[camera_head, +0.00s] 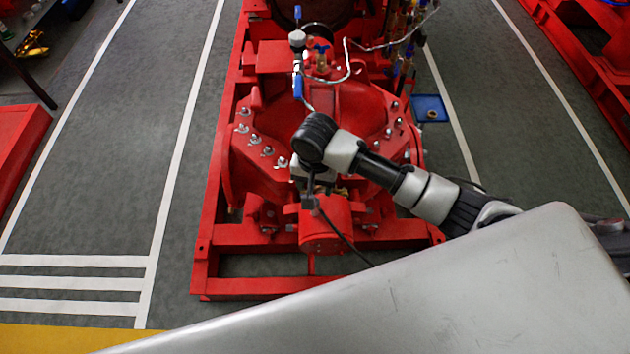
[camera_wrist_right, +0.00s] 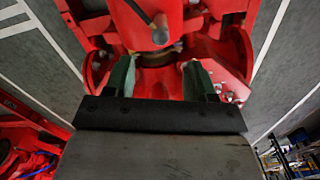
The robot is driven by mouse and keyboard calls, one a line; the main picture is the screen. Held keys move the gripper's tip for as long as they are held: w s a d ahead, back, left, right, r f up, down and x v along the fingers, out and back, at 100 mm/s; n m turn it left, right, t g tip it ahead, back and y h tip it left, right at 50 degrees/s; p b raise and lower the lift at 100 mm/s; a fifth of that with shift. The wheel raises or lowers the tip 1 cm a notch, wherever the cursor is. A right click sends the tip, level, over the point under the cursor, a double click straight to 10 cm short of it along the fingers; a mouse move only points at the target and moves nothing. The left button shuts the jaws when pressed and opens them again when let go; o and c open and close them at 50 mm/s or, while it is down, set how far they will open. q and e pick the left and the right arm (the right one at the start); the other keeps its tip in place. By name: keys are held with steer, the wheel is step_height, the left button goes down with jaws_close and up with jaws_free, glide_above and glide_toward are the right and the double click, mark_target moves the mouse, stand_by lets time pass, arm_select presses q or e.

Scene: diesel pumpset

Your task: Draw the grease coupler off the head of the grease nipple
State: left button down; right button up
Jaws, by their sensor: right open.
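My right gripper (camera_head: 311,188) comes in from the right and hangs over the near end of the red pump. In the right wrist view its two green-grey fingers (camera_wrist_right: 158,70) are apart, with nothing gripped between them. Beyond them, at the top of that view, a small grey round end, apparently the grease coupler (camera_wrist_right: 160,36), sits against a red cylindrical housing with a dark hose running to it. In the head view a black hose (camera_head: 345,240) runs down from the small dark coupler (camera_head: 308,203) on the housing. The nipple head cannot be made out. My left gripper is out of view.
The red pump casing (camera_head: 345,125) with a ring of bolts lies just behind the gripper. The red base frame (camera_head: 260,287) surrounds it. A gauge with blue-handled valves (camera_head: 298,70) stands behind. A blue tray (camera_head: 430,106) lies at the right. The floor at left is clear.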

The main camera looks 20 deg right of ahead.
step_height(320, 180, down, 10)
steer(key=shift+f+b, duration=0.25)
steer(key=shift+b, duration=0.1)
steer(key=shift+c, duration=0.5)
steer(key=c, duration=0.9)
steer(key=shift+o, duration=0.8)
steer(key=shift+c, duration=0.3)
steer(key=shift+r+p, duration=1.65)
steer(key=shift+p, duration=0.55)
steer(key=shift+r+p, duration=2.5)
steer(key=shift+p, duration=0.4)
